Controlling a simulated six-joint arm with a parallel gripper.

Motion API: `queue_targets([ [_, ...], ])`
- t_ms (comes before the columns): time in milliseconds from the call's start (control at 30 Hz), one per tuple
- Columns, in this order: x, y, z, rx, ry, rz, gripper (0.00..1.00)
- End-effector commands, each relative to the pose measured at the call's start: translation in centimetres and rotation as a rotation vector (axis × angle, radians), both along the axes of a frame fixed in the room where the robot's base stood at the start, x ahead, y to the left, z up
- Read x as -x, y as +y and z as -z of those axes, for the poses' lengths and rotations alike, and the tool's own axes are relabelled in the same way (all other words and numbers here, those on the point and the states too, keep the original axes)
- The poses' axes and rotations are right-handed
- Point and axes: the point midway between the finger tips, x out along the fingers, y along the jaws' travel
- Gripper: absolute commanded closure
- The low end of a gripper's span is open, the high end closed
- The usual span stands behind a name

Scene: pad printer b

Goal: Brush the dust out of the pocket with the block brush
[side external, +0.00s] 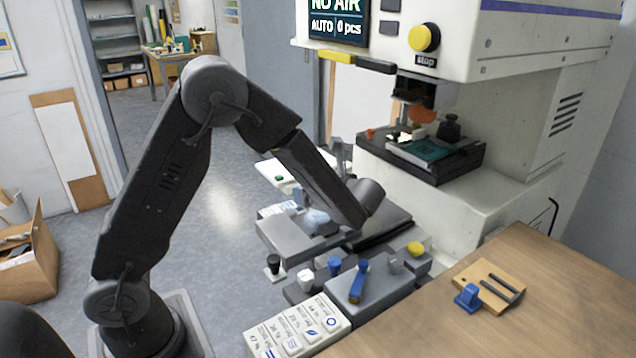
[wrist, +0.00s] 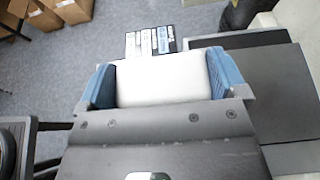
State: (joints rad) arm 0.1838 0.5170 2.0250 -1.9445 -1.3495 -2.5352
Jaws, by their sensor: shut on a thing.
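In the wrist view my gripper (wrist: 162,84) has its two blue-padded fingers against the ends of a broad whitish block (wrist: 160,82), which I take to be the block brush. The gripper is shut on it. The block's underside and any bristles are hidden. In the side view a small pale shape (side external: 317,218) lies by the end of my arm, over the grey fixtures; my gripper's fingers are hard to make out there. I cannot make out the pocket or any dust in either view.
The pad printer stands at the right, with a teal piece (side external: 424,150) on its dark bed. A blue-handled item (side external: 359,280) stands on a grey block in front. A wooden board (side external: 490,284) with dark rods and a blue piece (side external: 467,297) lies on the bench. A labelled panel (side external: 297,328) is at front.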

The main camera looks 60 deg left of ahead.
Motion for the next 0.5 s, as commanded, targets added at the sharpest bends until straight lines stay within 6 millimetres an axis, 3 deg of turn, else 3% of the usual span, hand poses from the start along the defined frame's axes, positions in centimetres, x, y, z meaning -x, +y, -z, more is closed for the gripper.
queue_targets([
  [500,0.0,0.0,4.2,0.0,0.001,0.0,0.33],
])
